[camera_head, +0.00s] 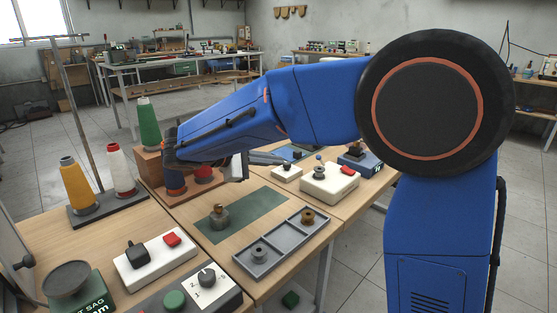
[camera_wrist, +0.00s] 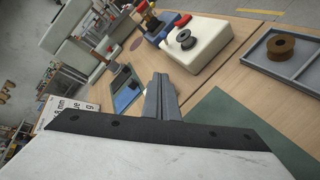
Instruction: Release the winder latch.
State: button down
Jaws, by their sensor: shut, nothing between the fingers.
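I cannot tell for certain which part is the winder latch. My gripper (camera_head: 277,158) is above the bench, left of the white box. In the wrist view my gripper (camera_wrist: 160,85) is shut and empty, with its fingers together, apart from the box.
A grey tray (camera_head: 268,255) holds a spool in each end. Another white box (camera_head: 150,266) has a black lever and red button. Thread cones (camera_head: 77,187) stand at left. A smaller white box (camera_head: 287,173) sits near my gripper.

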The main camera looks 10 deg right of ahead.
aim_at(321, 161)
jog(key=x, duration=0.7)
jog(key=shift+d+f, duration=0.1)
jog(key=shift+d, duration=0.2)
jog(key=shift+s+d+r, duration=0.15)
jog(key=shift+d+r, duration=0.1)
jog(key=shift+d, duration=0.15)
jog(key=shift+s+d+r, duration=0.2)
jog(key=shift+d, duration=0.2)
jog(key=shift+s+d+r, duration=0.5)
jog(key=shift+d, duration=0.25)
jog(key=shift+w+d+r+g+y, duration=0.1)
jog(key=shift+r+g+y, duration=0.1)
jog(key=shift+g+y, duration=0.1)
